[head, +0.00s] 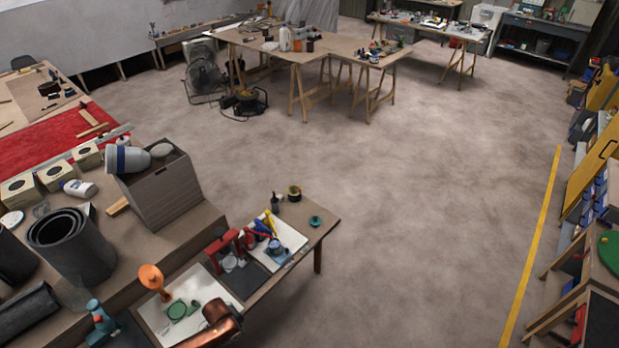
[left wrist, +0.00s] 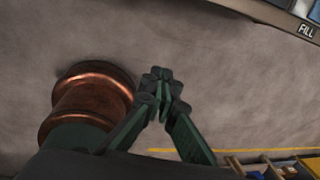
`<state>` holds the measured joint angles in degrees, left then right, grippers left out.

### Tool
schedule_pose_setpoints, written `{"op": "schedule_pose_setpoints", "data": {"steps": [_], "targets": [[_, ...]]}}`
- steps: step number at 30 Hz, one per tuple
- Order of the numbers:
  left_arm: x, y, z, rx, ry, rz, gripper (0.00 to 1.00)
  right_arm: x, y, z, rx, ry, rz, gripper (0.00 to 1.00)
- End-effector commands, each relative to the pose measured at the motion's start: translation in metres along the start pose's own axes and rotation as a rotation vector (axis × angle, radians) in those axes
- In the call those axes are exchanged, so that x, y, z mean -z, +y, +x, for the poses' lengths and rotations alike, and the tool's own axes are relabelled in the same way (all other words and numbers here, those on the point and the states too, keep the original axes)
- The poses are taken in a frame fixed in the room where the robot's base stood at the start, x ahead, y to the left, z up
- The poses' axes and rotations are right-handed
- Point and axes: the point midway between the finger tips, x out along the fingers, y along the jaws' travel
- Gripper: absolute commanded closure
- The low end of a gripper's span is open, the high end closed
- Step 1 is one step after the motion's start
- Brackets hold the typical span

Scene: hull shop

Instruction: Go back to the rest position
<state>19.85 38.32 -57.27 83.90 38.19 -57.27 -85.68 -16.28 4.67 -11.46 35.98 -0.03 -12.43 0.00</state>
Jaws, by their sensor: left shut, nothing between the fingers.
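My left gripper (left wrist: 160,82) shows in the left wrist view. Its dark green fingers are closed together at the tips with nothing between them. They are over bare floor, apart from any object. A copper-coloured part of my own arm is beside them at the left. In the head view a copper-coloured part shows at the bottom edge, but I cannot make out the left gripper's fingers there. My right gripper is in neither view.
A cluttered workbench (head: 190,255) fills the lower left, with a grey box (head: 165,195), dark rolled sheets (head: 75,248) and an orange item (head: 151,277). Trestle tables (head: 310,52) stand at the back. The floor (head: 430,180) is open up to the yellow line (head: 535,240).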

Motion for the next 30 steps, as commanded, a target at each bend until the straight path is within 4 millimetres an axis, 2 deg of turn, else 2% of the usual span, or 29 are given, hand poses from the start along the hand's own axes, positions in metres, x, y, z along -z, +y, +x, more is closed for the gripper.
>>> {"op": "schedule_pose_setpoints", "data": {"steps": [1, 5, 8, 11, 12, 14, 17, 21, 24, 27, 30], "targets": [[0.001, 0.007, 0.025, 0.014, -0.001, -0.084, 1.0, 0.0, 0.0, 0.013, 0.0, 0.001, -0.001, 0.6], [-0.003, 0.025, 0.073, 0.063, -0.017, -0.338, 1.0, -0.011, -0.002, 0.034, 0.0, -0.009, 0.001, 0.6], [-0.003, 0.052, 0.119, 0.095, -0.029, -0.575, 1.0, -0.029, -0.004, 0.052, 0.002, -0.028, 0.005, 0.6], [0.006, 0.097, 0.173, 0.116, -0.039, -0.848, 1.0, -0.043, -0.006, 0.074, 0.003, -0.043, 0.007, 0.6], [0.012, 0.118, 0.194, 0.121, -0.044, -0.956, 1.0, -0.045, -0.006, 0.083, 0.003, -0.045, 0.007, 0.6], [0.023, 0.149, 0.221, 0.124, -0.051, -1.105, 1.0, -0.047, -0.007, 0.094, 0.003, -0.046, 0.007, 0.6], [0.048, 0.203, 0.262, 0.119, -0.063, -1.331, 1.0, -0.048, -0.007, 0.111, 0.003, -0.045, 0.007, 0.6], [0.098, 0.279, 0.308, 0.092, -0.082, -1.61, 1.0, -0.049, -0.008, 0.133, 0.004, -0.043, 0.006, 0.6], [0.141, 0.33, 0.334, 0.063, -0.097, -1.79, 1.0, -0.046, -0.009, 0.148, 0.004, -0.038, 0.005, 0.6], [0.184, 0.373, 0.352, 0.034, -0.112, -1.941, 1.0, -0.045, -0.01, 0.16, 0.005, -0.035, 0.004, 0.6], [0.219, 0.404, 0.363, 0.01, -0.124, -2.056, 1.0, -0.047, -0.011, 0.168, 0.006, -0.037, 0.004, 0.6]]}}
